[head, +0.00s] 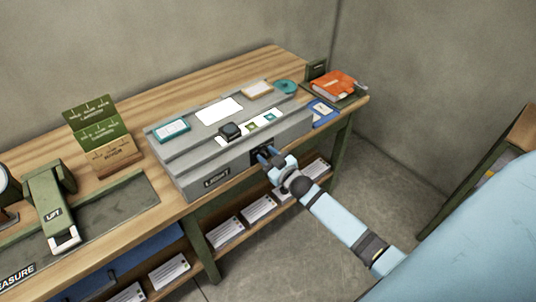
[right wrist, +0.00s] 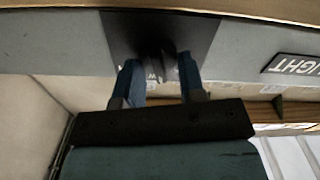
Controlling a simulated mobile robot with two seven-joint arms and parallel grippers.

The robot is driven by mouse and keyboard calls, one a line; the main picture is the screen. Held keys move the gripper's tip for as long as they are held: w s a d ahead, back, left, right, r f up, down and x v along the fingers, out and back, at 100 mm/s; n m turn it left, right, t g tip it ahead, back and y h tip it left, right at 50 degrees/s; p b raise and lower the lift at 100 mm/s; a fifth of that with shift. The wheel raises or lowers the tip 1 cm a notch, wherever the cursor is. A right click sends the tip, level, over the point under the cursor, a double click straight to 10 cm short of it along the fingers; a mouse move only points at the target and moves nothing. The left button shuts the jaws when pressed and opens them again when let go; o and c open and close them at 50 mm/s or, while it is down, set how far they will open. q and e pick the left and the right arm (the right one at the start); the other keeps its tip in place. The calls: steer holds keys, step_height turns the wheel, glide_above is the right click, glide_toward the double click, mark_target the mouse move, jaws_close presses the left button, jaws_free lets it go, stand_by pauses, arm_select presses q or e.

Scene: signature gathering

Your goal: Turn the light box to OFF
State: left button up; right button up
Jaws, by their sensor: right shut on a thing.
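The light box (head: 183,181) is a grey sloped box on the wooden bench, with a "LIGHT" label (head: 217,177) on its front face. A dark switch plate (right wrist: 122,32) is on that front face, right of the label in the head view. My right gripper (head: 266,154) reaches it from the front. In the right wrist view its two blue fingers (right wrist: 160,75) are shut on a dark knob (right wrist: 157,50) in the middle of the plate. The knob's setting marks are mostly hidden or too dark to read. My left gripper is not in view.
On the box lie a lit white panel (head: 219,110), a small black block (head: 230,131) and several cards. An orange book (head: 338,84) is at the bench's right end. A green lift device (head: 50,205) and card stand (head: 100,135) are left. Shelves with papers (head: 225,233) lie below.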

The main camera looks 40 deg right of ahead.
steer(key=n, duration=0.3)
steer(key=shift+a+n, duration=0.1)
steer(key=shift+n, duration=1.9)
steer(key=o, duration=0.9)
steer(key=s, duration=0.9)
steer(key=s+d, duration=0.1)
steer(key=s, duration=0.3)
steer(key=shift+s+b, duration=0.4)
